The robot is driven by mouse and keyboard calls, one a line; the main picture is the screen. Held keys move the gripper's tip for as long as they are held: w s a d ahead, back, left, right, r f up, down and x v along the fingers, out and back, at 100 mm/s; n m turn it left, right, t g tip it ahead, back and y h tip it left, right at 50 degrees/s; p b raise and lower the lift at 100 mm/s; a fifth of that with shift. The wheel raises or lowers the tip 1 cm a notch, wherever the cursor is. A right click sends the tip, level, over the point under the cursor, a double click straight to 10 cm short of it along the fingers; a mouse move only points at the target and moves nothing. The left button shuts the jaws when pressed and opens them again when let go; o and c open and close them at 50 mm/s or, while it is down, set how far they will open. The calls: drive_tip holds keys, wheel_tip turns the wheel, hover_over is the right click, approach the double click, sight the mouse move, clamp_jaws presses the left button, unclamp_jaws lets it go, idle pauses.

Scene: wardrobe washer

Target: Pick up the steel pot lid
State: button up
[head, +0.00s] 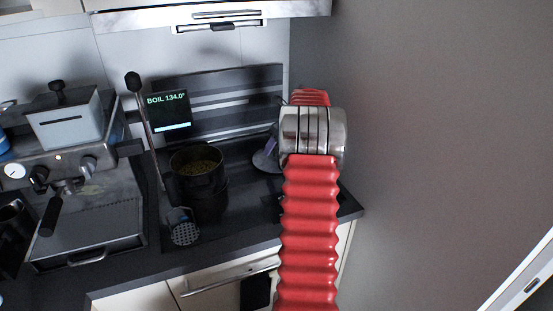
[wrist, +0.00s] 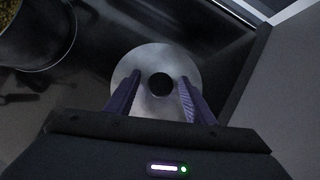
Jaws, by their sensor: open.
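The steel pot lid (wrist: 155,62) is a round silver disc with a dark knob (wrist: 160,86) at its middle, seen from above in the wrist view. My gripper (wrist: 157,82) is open, its two purple fingers apart on either side of the knob. I cannot tell whether the fingers touch the lid. In the head view the lid (head: 262,160) shows only as a grey edge on the dark cooktop, partly hidden behind my arm and gripper (head: 272,148).
A dark pot (head: 200,182) with greenish contents stands left of the lid; it also shows in the wrist view (wrist: 38,60). A perforated utensil (head: 184,232) lies in front. A coffee machine (head: 75,150) is at the left. A grey wall (head: 430,120) bounds the right.

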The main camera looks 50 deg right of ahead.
idle(0.3)
clamp_jaws()
idle(0.5)
